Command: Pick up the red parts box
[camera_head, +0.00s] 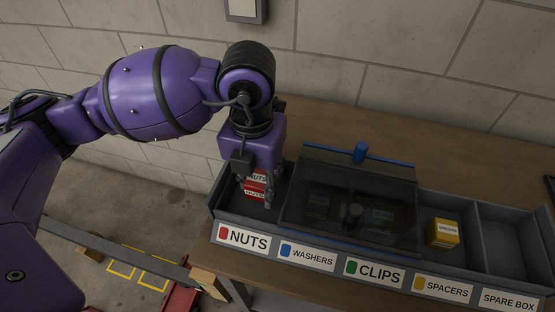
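The red parts box (255,188), with white labels reading "NUTS", stands in the leftmost compartment of the grey divided tray (228,216), behind the "NUTS" label. My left gripper (256,193) points down over this compartment, with its fingers on either side of the red box and very near it. I cannot tell whether the fingers press on the box. The gripper hides part of the box's top and back. My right gripper is not in view.
A dark see-through lid (350,200) with a blue handle (360,152) covers the middle compartments. A yellow box (443,233) sits in the spacers compartment. The spare box compartment (512,240) at the right is empty. The wooden table (430,150) is clear behind the tray.

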